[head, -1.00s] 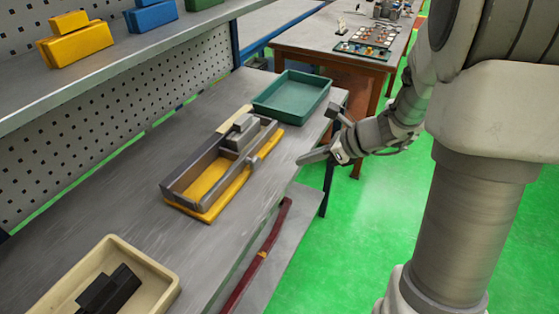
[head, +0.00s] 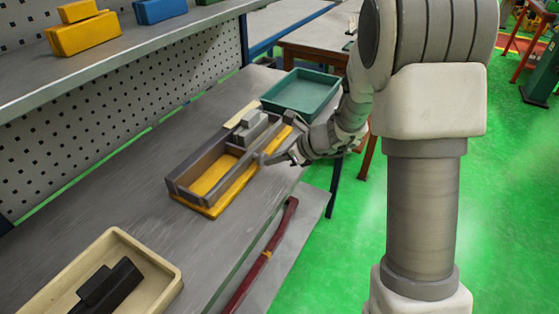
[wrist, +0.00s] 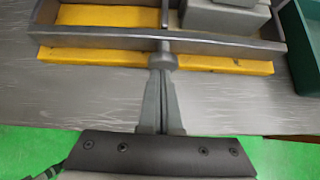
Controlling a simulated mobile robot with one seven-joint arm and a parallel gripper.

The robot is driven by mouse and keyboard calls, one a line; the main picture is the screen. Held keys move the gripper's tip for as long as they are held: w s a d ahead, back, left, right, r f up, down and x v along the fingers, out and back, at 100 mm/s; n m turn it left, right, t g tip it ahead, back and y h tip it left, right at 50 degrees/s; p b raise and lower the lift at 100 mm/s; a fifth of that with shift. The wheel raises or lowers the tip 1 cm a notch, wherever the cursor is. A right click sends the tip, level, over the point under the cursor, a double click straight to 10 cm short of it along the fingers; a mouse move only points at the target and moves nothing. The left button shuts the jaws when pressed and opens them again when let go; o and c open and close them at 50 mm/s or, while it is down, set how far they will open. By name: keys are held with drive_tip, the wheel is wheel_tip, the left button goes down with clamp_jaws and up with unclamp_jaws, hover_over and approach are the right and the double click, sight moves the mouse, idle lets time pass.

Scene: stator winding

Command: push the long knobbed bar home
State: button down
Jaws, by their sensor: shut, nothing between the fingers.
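The long knobbed bar shows best in the wrist view, with its round grey knob (wrist: 164,62) outside the near wall of a grey-brown box frame (wrist: 110,38) and its thin rod running inward across the frame. My gripper (wrist: 161,76) is shut and empty, its fingertips right at the knob; I cannot tell whether they touch it. In the head view my gripper (head: 268,160) is at the near long side of the frame (head: 188,194), and its fingers largely hide the knob. A grey block (head: 252,130) sits in the far end of the frame.
The frame stands on a yellow base (head: 212,209) on the grey bench (head: 120,190). A green tray (head: 300,92) is close behind it. A cream tray (head: 165,268) with a black part is at the front left. A dark red bar (head: 262,258) lies on the lower shelf.

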sight(257, 157)
drive_tip(key=shift+a, duration=0.1)
drive_tip(key=shift+w+a+r, duration=0.1)
drive_tip(key=shift+w+a, duration=0.5)
drive_tip(key=shift+a, duration=0.3)
